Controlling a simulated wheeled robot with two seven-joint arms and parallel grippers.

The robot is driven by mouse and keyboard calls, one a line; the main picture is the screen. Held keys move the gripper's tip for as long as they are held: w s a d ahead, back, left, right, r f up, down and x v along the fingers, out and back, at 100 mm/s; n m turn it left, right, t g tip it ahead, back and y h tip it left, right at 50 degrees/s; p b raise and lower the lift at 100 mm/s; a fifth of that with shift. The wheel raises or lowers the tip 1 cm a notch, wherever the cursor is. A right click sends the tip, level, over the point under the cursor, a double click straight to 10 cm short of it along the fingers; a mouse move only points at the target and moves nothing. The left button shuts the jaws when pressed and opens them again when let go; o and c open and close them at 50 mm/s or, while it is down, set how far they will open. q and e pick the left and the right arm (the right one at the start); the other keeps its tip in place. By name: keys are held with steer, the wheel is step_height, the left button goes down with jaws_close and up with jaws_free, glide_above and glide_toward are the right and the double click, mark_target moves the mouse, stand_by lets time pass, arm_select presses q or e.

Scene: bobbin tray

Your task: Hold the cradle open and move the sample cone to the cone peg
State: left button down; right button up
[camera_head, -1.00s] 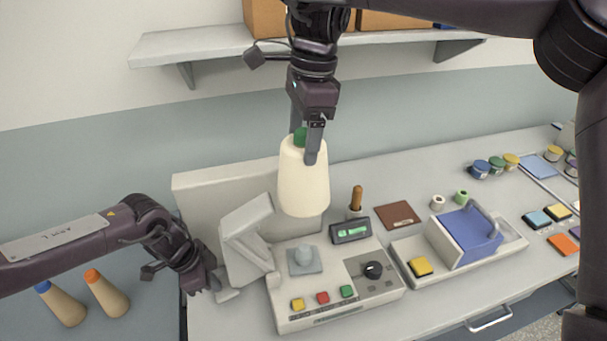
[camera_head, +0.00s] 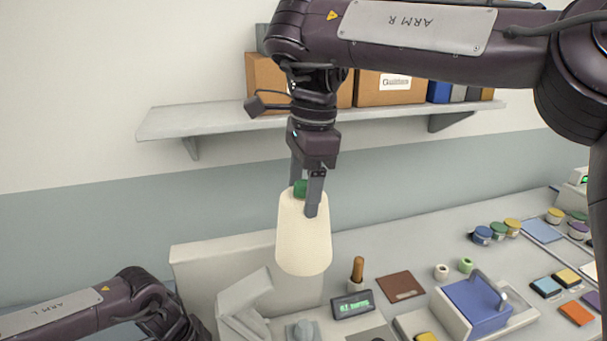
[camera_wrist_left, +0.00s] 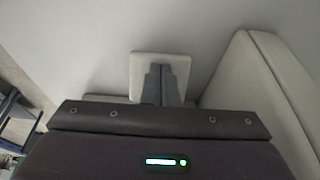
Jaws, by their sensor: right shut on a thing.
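The cream sample cone (camera_head: 304,235) has a green top and hangs upright, wide end down. My right gripper (camera_head: 312,207) is shut on its upper end. The cone hangs clear above a rounded grey peg (camera_head: 303,331) at the picture's bottom edge. The grey cradle arm (camera_head: 243,292) stands raised and tilted left of the peg. My left arm comes in at the lower left; its fingertips are cut off in the head view. In the left wrist view, my left gripper's fingers (camera_wrist_left: 163,82) are close together, in front of a pale square tab (camera_wrist_left: 141,64); contact is unclear.
A pale upright panel (camera_head: 200,262) stands behind the cradle. A wall shelf with boxes (camera_head: 200,120) is behind my right wrist. A lit display (camera_head: 353,304), a wooden-handled tool (camera_head: 357,270), a brown pad (camera_head: 400,286) and a blue-topped device (camera_head: 475,305) lie right.

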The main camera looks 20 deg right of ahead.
step_height(320, 180, down, 17)
stand_by(1.6)
steer(key=s+d+r, duration=0.2)
steer(key=s+d, duration=0.4)
steer(key=d, duration=0.3)
stand_by(0.7)
